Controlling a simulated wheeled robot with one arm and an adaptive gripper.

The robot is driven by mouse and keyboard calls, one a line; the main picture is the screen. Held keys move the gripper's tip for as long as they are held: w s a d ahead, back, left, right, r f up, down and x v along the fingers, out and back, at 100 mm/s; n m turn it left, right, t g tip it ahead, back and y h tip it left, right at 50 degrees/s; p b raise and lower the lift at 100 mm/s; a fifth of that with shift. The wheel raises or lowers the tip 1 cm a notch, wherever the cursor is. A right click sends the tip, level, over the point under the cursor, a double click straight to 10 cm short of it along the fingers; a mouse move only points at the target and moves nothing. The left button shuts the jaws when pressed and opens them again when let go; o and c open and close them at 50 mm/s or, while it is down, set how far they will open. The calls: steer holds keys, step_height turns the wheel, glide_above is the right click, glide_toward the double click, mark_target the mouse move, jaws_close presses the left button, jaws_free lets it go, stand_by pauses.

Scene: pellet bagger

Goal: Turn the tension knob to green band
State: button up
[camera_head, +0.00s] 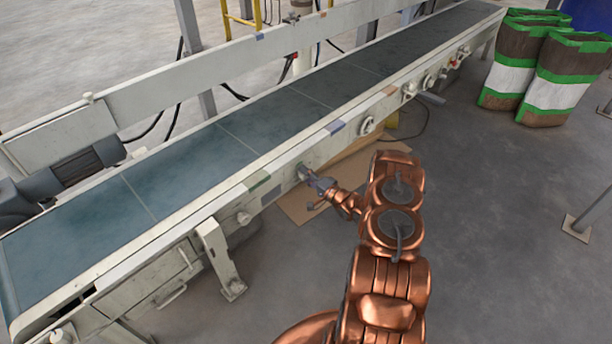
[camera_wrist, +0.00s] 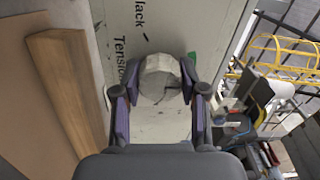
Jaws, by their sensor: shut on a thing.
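The tension knob (camera_wrist: 160,78) is a round, pale grey knob on the conveyor's side panel (camera_wrist: 150,125) in the wrist view. Dark lettering beside it reads "Tension" and "lack", and a small green mark (camera_wrist: 192,57) shows at its upper right. My gripper (camera_wrist: 157,88) has one purple-padded finger on each side of the knob and is shut on it. In the head view my gripper (camera_head: 308,176) reaches the near side rail of the conveyor, and the knob is mostly hidden there. I cannot make out a pointer on the knob.
The long conveyor belt (camera_head: 205,160) runs diagonally across the head view. A cardboard sheet (camera_head: 300,205) lies on the floor below. Filled bags (camera_head: 560,85) stand at the upper right.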

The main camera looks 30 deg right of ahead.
steer(key=shift+m, duration=0.6)
steer(key=o, duration=1.2)
steer(key=shift+c, duration=0.2)
steer(key=v, duration=1.2)
